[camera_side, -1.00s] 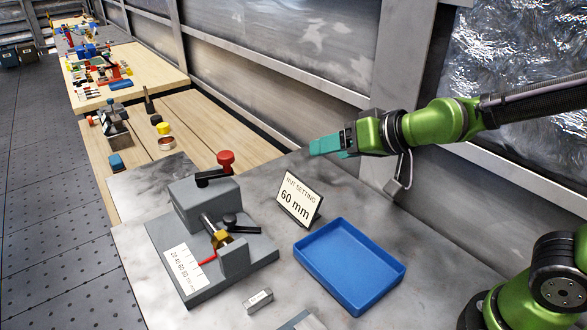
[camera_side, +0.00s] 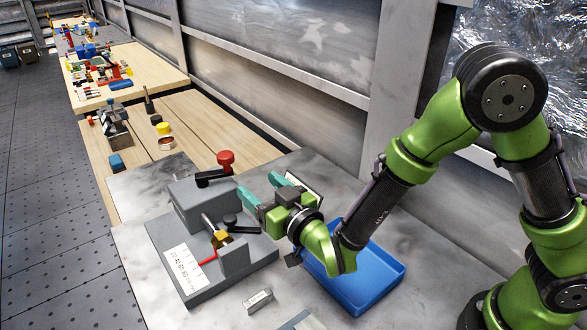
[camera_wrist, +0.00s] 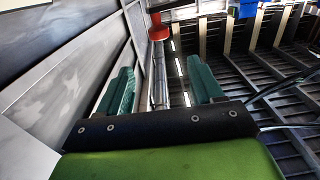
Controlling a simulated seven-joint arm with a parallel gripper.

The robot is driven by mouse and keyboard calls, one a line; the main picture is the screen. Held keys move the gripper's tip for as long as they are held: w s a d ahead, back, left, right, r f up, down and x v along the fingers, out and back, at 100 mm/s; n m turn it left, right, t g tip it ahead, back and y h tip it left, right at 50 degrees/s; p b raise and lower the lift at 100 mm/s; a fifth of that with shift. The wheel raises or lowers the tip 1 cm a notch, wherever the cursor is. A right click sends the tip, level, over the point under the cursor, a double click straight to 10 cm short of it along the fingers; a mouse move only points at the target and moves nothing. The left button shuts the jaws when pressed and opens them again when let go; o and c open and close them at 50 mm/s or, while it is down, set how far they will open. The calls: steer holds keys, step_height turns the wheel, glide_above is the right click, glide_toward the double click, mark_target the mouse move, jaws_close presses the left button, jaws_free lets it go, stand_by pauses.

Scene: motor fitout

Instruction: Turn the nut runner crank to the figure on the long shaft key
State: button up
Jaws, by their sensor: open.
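The nut runner is a grey fixture (camera_side: 185,290) with a block, a shaft (camera_side: 211,224), a yellow nut (camera_side: 220,239) and a red pointer (camera_side: 207,257) beside a printed scale (camera_side: 184,266). I cannot read the pointer's exact value. Its black crank (camera_side: 211,177) has a red knob (camera_side: 226,159) on top; the knob also shows in the wrist view (camera_wrist: 158,32). My gripper (camera_side: 262,187) is open and empty, right of the crank and apart from it, fingers towards it. A small labelled metal block (camera_side: 258,301) lies in front of the fixture; its figure is unreadable.
A setting card (camera_side: 306,185) stands behind my gripper, mostly hidden. An empty blue tray (camera_side: 390,281) lies under my arm at the right. A black lever (camera_side: 238,226) sits on the fixture. Further benches with parts stretch away at the back left.

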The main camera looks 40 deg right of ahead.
mark_target(229, 159)
steer(key=w, duration=1.5)
steer(key=shift+w, duration=0.15)
jaws_close()
